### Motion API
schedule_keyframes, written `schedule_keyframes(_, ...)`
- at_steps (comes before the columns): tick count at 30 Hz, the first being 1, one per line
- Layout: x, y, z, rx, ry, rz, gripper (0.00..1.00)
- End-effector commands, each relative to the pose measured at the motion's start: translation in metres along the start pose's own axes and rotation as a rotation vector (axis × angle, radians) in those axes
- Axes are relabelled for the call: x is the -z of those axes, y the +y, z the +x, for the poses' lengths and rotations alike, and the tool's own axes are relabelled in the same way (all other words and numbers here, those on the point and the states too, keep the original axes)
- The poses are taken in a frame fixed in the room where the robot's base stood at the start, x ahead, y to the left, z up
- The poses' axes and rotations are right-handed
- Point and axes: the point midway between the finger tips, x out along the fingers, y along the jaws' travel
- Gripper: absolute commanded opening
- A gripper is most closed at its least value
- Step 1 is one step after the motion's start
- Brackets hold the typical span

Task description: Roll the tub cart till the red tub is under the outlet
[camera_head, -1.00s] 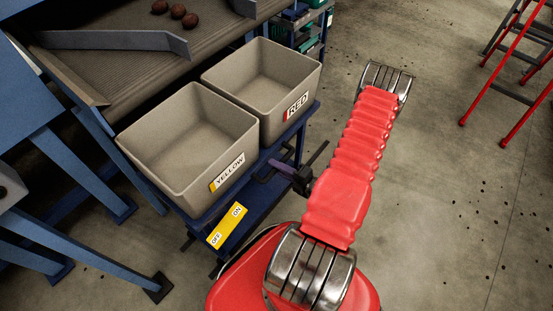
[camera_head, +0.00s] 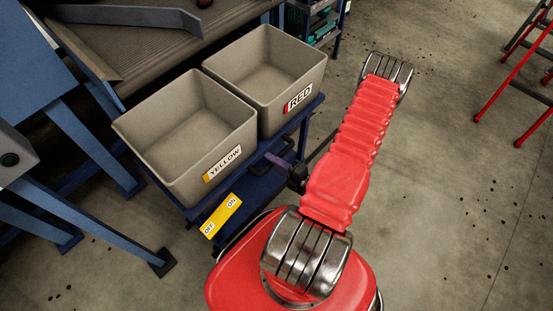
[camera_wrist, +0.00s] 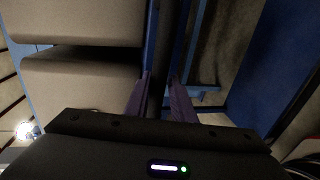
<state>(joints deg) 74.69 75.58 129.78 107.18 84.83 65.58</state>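The tub cart (camera_head: 262,183) is a blue frame beside the grader, carrying two grey tubs. The tub labelled RED (camera_head: 285,72) is the farther one, and the tub labelled YELLOW (camera_head: 190,150) is nearer. Both look empty. A grey angled plate (camera_head: 130,15) over the grader's belt (camera_head: 115,58) ends near the gap between the tubs; I cannot tell for certain which part is the outlet. My gripper (camera_head: 283,163) is at the cart's near side.
Blue grader legs (camera_head: 95,228) stand on the left. A shelf rack (camera_head: 325,20) is behind the red tub. A red ladder (camera_head: 512,85) stands far right. The floor on the right is clear.

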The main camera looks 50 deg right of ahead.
Motion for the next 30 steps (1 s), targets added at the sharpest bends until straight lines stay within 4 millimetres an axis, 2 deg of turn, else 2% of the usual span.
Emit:
schedule_keyframes(6, -0.003, 0.001, 0.000, -0.003, -0.005, -0.002, 0.36)
schedule_keyframes(17, -0.005, 0.002, -0.003, -0.005, -0.009, -0.004, 0.36)
schedule_keyframes(30, -0.006, 0.002, -0.037, -0.005, -0.012, -0.004, 0.36)
